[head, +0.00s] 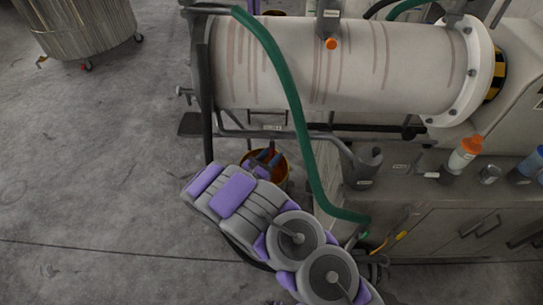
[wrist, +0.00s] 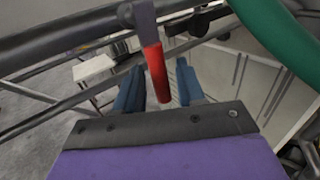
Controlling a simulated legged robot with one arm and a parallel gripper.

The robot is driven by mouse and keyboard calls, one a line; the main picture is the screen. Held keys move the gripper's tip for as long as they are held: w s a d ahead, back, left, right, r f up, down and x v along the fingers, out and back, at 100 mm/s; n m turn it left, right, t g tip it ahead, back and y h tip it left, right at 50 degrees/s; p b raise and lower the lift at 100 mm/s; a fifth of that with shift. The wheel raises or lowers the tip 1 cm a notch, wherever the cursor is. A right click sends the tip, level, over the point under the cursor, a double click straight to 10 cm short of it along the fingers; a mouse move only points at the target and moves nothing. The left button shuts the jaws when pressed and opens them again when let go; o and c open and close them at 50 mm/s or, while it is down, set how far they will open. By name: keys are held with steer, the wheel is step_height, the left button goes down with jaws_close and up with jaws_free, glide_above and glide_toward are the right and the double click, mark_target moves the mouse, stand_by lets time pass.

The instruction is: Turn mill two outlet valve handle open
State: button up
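In the wrist view the red valve handle (wrist: 157,78) hangs from a grey stem below a dark pipe. The two blue fingers of my gripper (wrist: 160,92) stand apart, one on each side of the handle. A gap shows between the handle and each finger, wider on the left finger's upper part. In the head view my gripper (head: 267,159) is beneath the horizontal mill cylinder (head: 340,65), and only a small red bit of the handle (head: 271,152) shows there. The valve body is mostly hidden in the head view.
A yellow-rimmed bucket (head: 281,178) stands below my gripper. A green hose (head: 296,105) runs down just right of it, and dark frame pipes (head: 330,128) run close by. A grey cabinet (head: 455,215) with bottles is at right. Floor at left is clear up to a ribbed vat (head: 82,25).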

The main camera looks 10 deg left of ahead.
steer(key=shift+w+d, duration=0.1)
steer(key=shift+w, duration=0.05)
jaws_close()
stand_by(0.4)
